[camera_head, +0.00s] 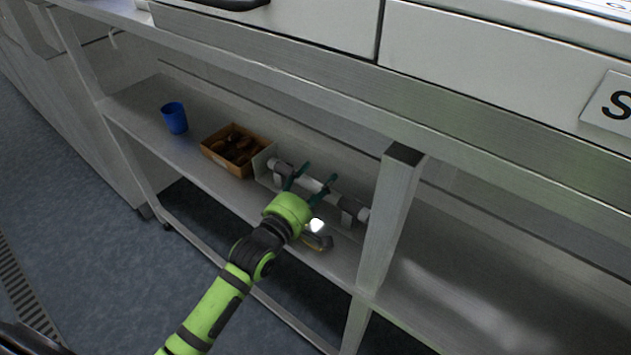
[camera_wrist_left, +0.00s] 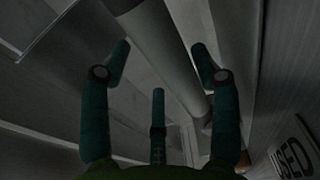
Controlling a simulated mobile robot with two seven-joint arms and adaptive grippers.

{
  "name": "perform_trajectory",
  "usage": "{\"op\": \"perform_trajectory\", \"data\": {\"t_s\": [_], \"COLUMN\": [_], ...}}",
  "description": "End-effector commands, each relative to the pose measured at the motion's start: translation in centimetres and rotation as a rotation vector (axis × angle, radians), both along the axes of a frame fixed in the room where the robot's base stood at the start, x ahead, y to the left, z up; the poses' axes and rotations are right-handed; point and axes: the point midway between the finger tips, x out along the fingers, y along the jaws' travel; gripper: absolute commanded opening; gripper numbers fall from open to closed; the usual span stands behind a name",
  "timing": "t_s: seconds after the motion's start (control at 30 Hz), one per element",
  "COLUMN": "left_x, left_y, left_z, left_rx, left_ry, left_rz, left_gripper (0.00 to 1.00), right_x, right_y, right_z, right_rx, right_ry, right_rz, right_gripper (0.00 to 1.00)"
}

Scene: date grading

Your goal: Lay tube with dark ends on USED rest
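A pale tube (camera_head: 312,184) lies along the lower shelf on grey supports, slanting from upper left to lower right. Its visible ends look light in the head view; I see no clear dark ends. My left gripper (camera_head: 311,174) reaches down over it, with teal fingers on either side of its middle. In the left wrist view the pale tube (camera_wrist_left: 163,50) runs between the spread fingers of the gripper (camera_wrist_left: 161,48), with gaps beside it. A sign reading USED (camera_wrist_left: 296,155) is at the lower right there. My right gripper is not in view.
A brown box (camera_head: 211,153) of dark dates and a blue cup (camera_head: 174,118) stand left on the shelf (camera_head: 140,118). A small dark and yellowish object (camera_head: 318,242) lies near the front edge. A metal post (camera_head: 392,220) stands right of the tube. The tabletop overhangs the shelf.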

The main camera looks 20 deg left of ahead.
Motion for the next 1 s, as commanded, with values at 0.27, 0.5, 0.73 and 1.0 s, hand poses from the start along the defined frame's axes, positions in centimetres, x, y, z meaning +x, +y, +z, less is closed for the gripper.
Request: {"op": "perform_trajectory", "data": {"t_s": [0.27,0.5,0.73,1.0], "left_x": [-0.3,-4.8,-9.2,-11.6], "left_y": [-0.1,1.1,2.2,2.8], "left_z": [-0.1,0.0,0.4,0.6], "left_rx": [0.024,0.015,0.012,0.009], "left_ry": [0.024,0.023,0.018,0.013], "left_rz": [-0.003,-0.002,-0.002,-0.001], "left_gripper": [0.62,0.62,0.62,0.62], "right_x": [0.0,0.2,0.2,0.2], "right_y": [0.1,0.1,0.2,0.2], "right_z": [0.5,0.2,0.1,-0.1], "right_rx": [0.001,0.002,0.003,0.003], "right_ry": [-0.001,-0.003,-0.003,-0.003], "right_rz": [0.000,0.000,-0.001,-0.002], "right_gripper": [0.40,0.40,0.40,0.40]}}
